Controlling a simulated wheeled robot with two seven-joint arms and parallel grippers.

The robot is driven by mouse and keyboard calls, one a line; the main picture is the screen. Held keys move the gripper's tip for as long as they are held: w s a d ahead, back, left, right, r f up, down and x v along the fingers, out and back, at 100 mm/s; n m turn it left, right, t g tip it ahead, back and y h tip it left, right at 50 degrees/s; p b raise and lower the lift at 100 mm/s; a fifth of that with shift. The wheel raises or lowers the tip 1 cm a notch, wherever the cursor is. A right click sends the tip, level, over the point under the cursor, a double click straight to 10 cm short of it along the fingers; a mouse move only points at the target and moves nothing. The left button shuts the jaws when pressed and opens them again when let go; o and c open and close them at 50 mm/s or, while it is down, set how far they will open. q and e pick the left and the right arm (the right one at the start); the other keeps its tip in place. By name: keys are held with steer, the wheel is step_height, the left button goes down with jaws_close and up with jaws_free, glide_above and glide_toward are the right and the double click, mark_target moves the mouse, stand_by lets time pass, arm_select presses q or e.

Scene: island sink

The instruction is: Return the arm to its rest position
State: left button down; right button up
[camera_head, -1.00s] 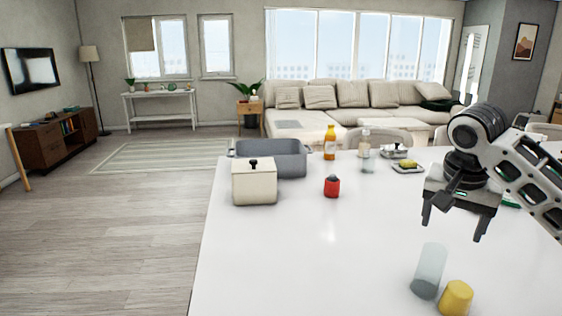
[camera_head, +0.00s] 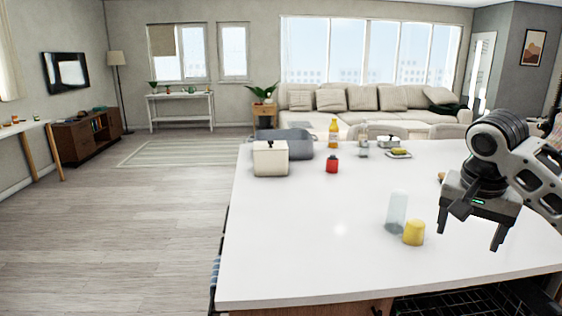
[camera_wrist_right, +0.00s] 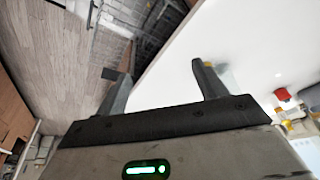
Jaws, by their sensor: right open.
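My right gripper (camera_head: 470,229) is at the right of the head view, above the white island counter (camera_head: 300,230). Its two fingers are spread apart with nothing between them. In the right wrist view the open fingers (camera_wrist_right: 160,82) show with the counter edge and the floor beyond them. A clear glass (camera_head: 397,210) and a yellow cup (camera_head: 414,232) stand on the counter to the left of the gripper, apart from it. My left gripper is not in the head view.
An open dishwasher rack (camera_head: 460,303) lies below the front edge. The counter's front left is clear.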

steer(key=a+f+n+t+y, duration=0.1)
steer(key=a+f+n+y, duration=0.1)
steer(key=a+f, duration=0.45)
steer(key=s+a+f+n+t+y, duration=0.1)
steer(key=a+f+n, duration=0.15)
steer(key=f, duration=0.75)
steer(key=a+f+n+t+y, duration=0.1)
steer(key=a+f+n+y, duration=0.1)
steer(key=a+f, duration=0.5)
steer(key=s+a+f+n+t+y, duration=0.1)
steer(key=s+a+f+n+t, duration=0.15)
steer(key=s+f, duration=0.65)
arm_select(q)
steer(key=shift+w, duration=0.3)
arm_select(e)
steer(key=s+d+f+n+t+h, duration=0.1)
steer(key=s+f+t, duration=0.1)
steer(key=s, duration=0.9)
steer(key=shift+s+d+f, duration=0.15)
steer(key=shift+s+f, duration=0.15)
steer(key=shift+f, duration=0.25)
